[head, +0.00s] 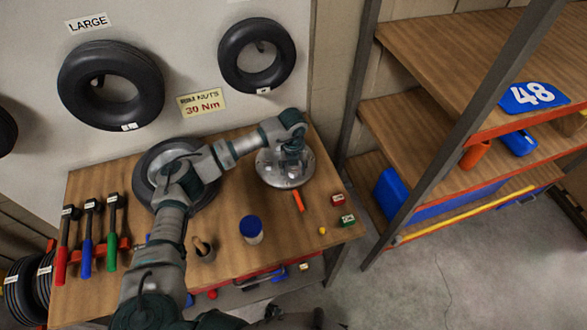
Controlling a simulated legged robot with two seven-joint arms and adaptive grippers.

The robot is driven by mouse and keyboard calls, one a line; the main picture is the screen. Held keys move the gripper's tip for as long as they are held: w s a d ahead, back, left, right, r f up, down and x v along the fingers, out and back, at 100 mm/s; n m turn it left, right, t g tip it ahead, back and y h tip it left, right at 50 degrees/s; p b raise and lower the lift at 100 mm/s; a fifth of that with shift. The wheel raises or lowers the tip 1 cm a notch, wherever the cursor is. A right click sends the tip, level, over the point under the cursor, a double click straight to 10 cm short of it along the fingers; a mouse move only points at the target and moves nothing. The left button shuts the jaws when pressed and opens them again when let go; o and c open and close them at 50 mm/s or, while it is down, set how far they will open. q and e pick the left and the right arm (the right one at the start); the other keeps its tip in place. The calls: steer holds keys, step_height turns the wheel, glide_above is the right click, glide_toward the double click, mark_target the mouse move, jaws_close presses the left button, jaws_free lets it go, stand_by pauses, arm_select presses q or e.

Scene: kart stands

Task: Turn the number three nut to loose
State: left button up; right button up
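A round silver wheel disc (270,175) lies at the back right of the wooden bench. My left arm reaches across the bench to it. My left gripper (291,163) points down over the upper middle of the disc and hides part of it. I cannot see whether it touches a nut or how far its fingers are apart. The number three nut and its loose marking cannot be made out. Dark parts at the bottom edge look like my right gripper (273,313), low in front of the bench; its fingers are unclear.
A tyre with a silver rim (153,165) lies left of the disc, partly behind my arm. Several coloured-handled hammers (88,235) lie at left. A blue-topped can (251,229), orange stick (298,201) and small red (338,200) and green (347,220) boxes lie in front. Shelves (420,115) stand right.

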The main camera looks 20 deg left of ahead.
mark_target(293, 169)
arm_select(q)
steer(key=shift+r, duration=0.1)
step_height(293, 169, up, 12)
steer(key=shift+f, duration=0.2)
stand_by(0.3)
stand_by(0.4)
